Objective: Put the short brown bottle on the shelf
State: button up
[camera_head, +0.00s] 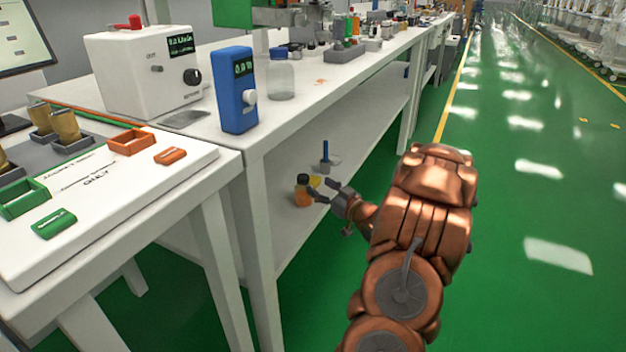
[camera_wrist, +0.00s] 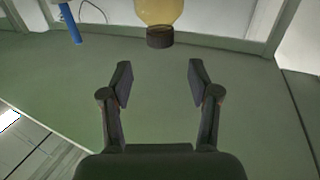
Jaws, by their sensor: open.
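A short bottle with an amber-brown body and a dark cap (camera_head: 302,192) stands on the lower shelf (camera_head: 340,127) of the white bench in the head view. In the wrist view the bottle (camera_wrist: 158,12) hangs in from the top edge, cap downward in the picture, with its upper part cut off. My gripper (camera_head: 326,191) is just right of the bottle in the head view. In the wrist view my gripper (camera_wrist: 160,78) is open and empty, its fingers apart, with the cap beyond the tips and roughly centred between them.
The benchtop holds a blue device (camera_head: 234,92), a clear bottle (camera_head: 281,78) and a white machine (camera_head: 140,75). Green floor (camera_head: 500,200) is open at right.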

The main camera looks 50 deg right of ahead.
jog(key=shift+s+a+p, duration=0.2)
jog(key=shift+s+p, duration=0.2)
jog(key=shift+s, duration=1.45)
